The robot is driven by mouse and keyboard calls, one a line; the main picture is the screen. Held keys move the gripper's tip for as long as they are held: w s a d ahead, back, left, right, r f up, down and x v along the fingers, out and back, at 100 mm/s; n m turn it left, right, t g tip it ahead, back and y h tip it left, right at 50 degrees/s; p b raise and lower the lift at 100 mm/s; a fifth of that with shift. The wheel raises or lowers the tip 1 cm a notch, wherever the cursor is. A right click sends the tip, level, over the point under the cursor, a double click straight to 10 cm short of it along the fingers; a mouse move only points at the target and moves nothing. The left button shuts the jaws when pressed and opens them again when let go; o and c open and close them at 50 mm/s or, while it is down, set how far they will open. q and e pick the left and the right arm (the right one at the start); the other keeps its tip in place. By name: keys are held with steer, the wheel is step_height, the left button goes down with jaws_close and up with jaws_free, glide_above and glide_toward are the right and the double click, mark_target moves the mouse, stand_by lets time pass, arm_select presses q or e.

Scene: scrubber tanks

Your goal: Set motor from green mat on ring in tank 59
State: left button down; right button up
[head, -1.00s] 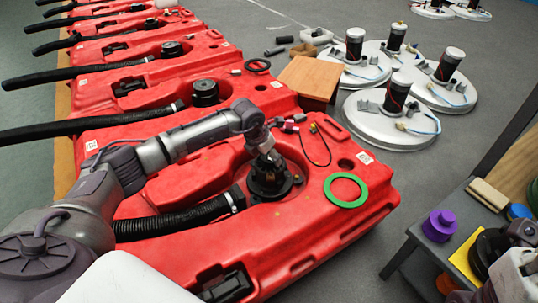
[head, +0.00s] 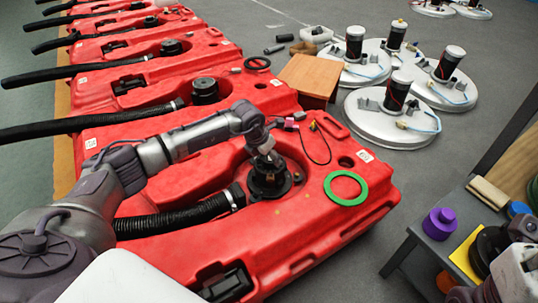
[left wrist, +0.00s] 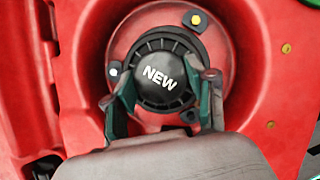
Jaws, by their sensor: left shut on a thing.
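A black motor (left wrist: 162,72) with a white NEW label on top sits within the round recess of the nearest red tank (head: 310,235). My left gripper (head: 267,162) is shut on it, with one finger on each side in the left wrist view. The motor (head: 270,181) looks upright in the head view. The ring under it is mostly hidden, and I cannot tell whether the motor bears on it. A green ring-shaped mat (head: 328,186) lies empty on the tank top, right of the recess. The tank labels are too small to read. My right gripper is not clearly visible.
A black hose (head: 180,217) runs to the left of the recess. A thin dark cable (head: 328,147) lies behind it. More red tanks stand in a row beyond. A wooden box (head: 308,78), white round lids (head: 375,125) and a grey bench (head: 440,250) stand at the right.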

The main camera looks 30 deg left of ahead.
arm_select(q)
steer(key=shift+w+r, duration=0.1)
steer(key=shift+w, duration=0.05)
stand_by(0.5)
steer(key=shift+c, duration=1.5)
jaws_free()
steer(key=o, duration=0.3)
steer(key=shift+s+f, duration=0.2)
steer(key=shift+f, duration=0.05)
steer(key=shift+r, duration=0.2)
